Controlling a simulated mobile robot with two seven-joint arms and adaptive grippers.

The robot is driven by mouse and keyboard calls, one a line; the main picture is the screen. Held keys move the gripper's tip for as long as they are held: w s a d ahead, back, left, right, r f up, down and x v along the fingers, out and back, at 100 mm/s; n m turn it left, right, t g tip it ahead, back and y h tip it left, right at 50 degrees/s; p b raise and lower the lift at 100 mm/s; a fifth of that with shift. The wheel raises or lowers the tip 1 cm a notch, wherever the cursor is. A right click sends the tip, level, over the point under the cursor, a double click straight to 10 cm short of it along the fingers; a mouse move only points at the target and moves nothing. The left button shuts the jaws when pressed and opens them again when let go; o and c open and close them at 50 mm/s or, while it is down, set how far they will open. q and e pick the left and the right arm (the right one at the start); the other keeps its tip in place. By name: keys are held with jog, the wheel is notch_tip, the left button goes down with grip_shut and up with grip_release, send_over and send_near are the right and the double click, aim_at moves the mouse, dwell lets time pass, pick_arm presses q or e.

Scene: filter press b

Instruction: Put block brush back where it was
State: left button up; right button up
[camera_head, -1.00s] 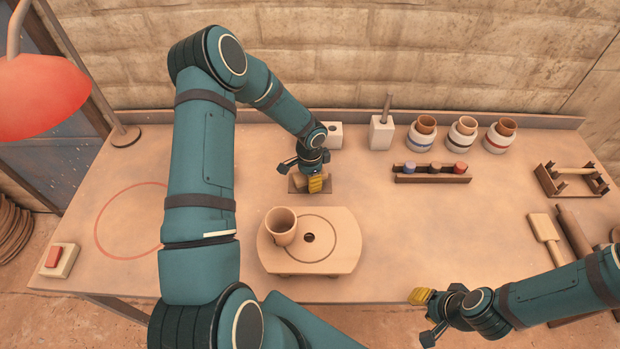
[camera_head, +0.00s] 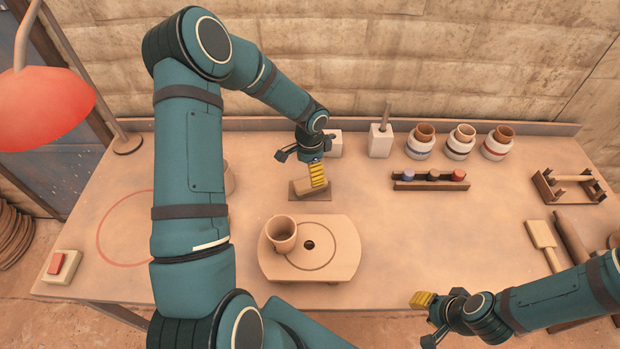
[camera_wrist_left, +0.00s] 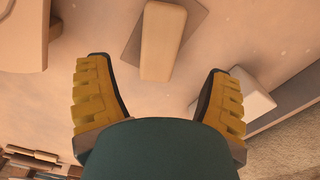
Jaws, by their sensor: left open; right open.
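The block brush, seen as a small tan block (camera_head: 304,186), lies on a brown rectangular mat (camera_head: 322,195) behind the round press plate. My left gripper (camera_head: 307,168) is open and empty just above it. In the left wrist view, the block (camera_wrist_left: 163,40) lies beyond my spread yellow fingertips, apart from both, over a darker rectangle (camera_wrist_left: 195,25). It looks slightly turned against that rectangle. In the head view my fingers partly hide the block. My right gripper (camera_head: 428,318) is open and empty off the front edge of the table.
A plate (camera_head: 340,262) with a clay cup (camera_head: 281,232) on it stands in front of the mat. A white block (camera_head: 335,143) and a white holder (camera_head: 381,140) stand behind. A rack of coloured stoppers (camera_head: 430,185) is to the right. The table's middle right is clear.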

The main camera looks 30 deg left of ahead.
pick_arm(q)
jog(key=shift+r, duration=2.05)
